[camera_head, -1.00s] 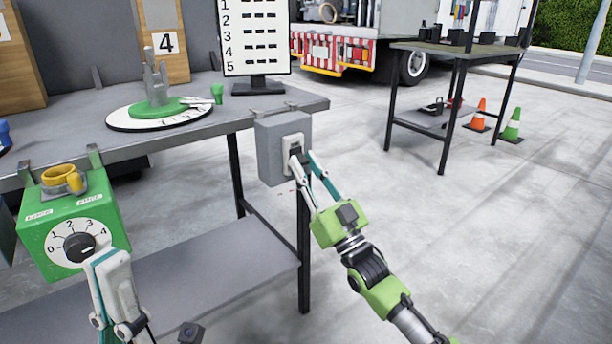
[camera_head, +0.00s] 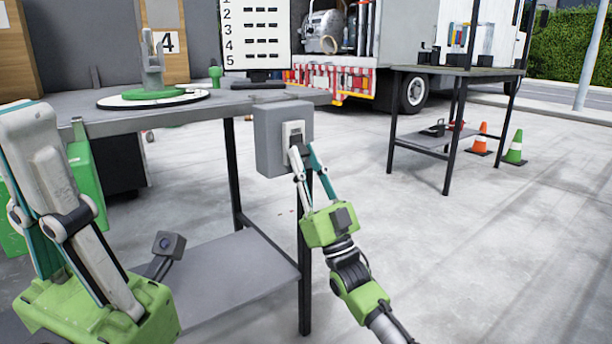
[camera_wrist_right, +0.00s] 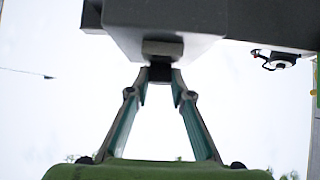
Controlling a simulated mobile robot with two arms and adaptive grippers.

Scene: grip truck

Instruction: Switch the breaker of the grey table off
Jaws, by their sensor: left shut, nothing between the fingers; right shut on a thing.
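The breaker is a grey box (camera_head: 268,140) on the front right corner of the grey table (camera_head: 190,112). A pale switch plate (camera_head: 293,129) is on its face. My right gripper (camera_head: 302,150) reaches the lower part of this plate. In the right wrist view its fingers are shut on a short dark lever (camera_wrist_right: 160,72) below the box (camera_wrist_right: 165,22). In the head view the fingertips mostly hide the lever. My left gripper (camera_head: 22,118) is raised at the left, shut and empty, in front of a green box (camera_head: 86,180).
A white dial disc (camera_head: 112,103) with a green-based grey piece and a numbered board (camera_head: 256,40) stand on the table. A second table (camera_head: 455,70), cones and a truck (camera_head: 370,60) are farther back. The floor at right is clear.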

